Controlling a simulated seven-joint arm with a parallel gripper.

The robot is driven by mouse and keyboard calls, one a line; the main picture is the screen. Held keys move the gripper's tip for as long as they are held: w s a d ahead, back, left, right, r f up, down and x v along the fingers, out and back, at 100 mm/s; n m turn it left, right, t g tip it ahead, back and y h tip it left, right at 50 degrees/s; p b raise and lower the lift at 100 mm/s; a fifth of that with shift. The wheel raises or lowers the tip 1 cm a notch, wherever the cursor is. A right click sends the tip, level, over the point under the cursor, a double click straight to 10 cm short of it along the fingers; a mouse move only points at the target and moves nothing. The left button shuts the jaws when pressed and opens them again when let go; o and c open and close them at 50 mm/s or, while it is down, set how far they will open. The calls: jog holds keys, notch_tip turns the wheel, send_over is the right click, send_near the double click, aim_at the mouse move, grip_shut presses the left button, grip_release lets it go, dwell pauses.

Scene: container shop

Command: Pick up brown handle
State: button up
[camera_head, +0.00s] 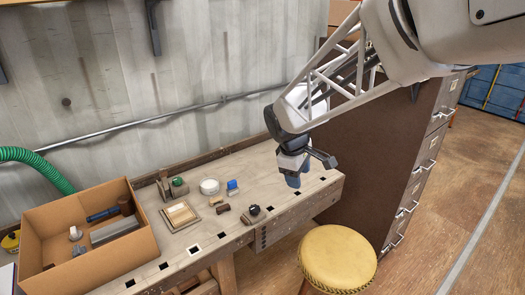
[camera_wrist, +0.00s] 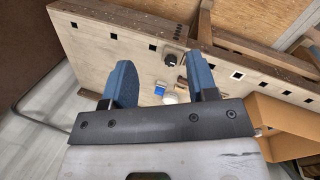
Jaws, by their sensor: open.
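A small brown handle (camera_head: 222,209) lies on the workbench, between a tan block (camera_head: 216,200) and a black round knob (camera_head: 254,210). My gripper (camera_head: 298,175) is open and empty above the right end of the bench, to the right of the handle and apart from it. In the wrist view my gripper (camera_wrist: 157,66) shows two blue fingers spread apart with nothing between them. A small brown piece (camera_wrist: 182,79) partly shows there beside the right finger; I cannot tell for sure that it is the handle.
On the workbench (camera_head: 265,170) are a wooden frame (camera_head: 180,215), a white roll (camera_head: 209,186), a blue item (camera_head: 232,187) and a green-topped item (camera_head: 178,187). A cardboard box (camera_head: 85,235) with tools stands left. A yellow stool (camera_head: 338,259) stands in front; a brown cabinet (camera_head: 375,150) stands right.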

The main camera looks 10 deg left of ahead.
jog(key=w+a+f+n, duration=0.3)
jog(key=w+a+f, duration=0.1)
jog(key=a, duration=0.3)
jog(key=w+a+f+n, duration=0.3)
jog(key=w+a+f, duration=0.2)
jog(key=a, duration=0.2)
jog(key=n+t+h, duration=0.1)
jog(key=n+h, duration=0.1)
jog(key=n, duration=0.5)
send_near(221, 207)
jog(key=shift+w+d+f, duration=0.2)
jog(key=shift+d+f, duration=0.25)
jog(key=shift+f, duration=0.15)
jog(key=shift+x, duration=1.3)
jog(key=shift+x, duration=2.6)
jog(key=shift+s+a+f, duration=0.1)
jog(key=shift+a, duration=0.05)
grip_shut()
